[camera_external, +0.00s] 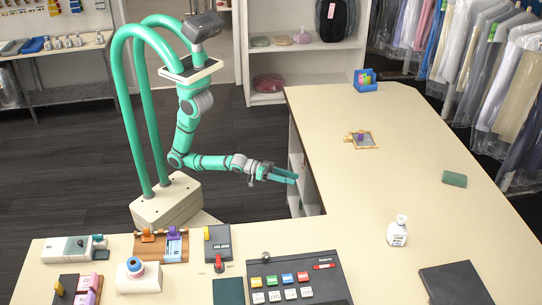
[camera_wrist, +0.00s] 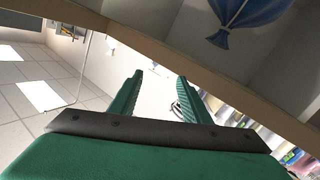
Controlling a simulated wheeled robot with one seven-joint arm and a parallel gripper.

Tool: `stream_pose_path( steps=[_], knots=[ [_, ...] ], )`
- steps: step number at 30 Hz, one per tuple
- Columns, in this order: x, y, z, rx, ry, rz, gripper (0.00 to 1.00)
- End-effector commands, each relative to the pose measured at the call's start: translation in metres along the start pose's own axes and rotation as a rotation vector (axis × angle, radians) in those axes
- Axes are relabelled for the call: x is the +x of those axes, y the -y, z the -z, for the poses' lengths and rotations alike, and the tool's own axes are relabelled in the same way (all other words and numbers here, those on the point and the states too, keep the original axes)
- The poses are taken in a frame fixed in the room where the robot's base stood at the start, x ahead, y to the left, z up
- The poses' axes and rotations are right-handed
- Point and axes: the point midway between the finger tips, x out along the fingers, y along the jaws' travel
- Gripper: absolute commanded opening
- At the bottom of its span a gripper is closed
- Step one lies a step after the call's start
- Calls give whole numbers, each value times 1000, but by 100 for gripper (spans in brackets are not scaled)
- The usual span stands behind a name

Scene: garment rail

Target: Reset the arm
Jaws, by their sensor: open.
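My arm is green and grey and reaches to the right from its pale base. My gripper (camera_external: 284,175) is at the left edge of the long counter (camera_external: 315,125), near the inner corner. In the wrist view my gripper (camera_wrist: 158,92) shows two green fingers spread apart with nothing between them. It is open and empty. The wrist view is tilted, and a brown edge crosses its upper part.
The near counter holds a dark keypad panel (camera_external: 296,280) and several small devices. The long counter holds a blue holder (camera_external: 365,86), a white bottle (camera_external: 397,231), a green block (camera_external: 454,179) and a dark pad (camera_external: 456,284). Bagged garments (camera_external: 490,70) hang at right.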

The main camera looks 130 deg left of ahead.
Motion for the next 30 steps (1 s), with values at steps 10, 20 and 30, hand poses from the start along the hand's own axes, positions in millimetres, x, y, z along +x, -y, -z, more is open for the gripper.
stream_pose_path(
  steps=[10,20,30],
  knots=[
    [-108,-17,-68,162,118,-143,43],
    [-212,-24,-91,270,186,-242,43],
    [-273,-25,-86,330,211,-278,43]
  ],
)
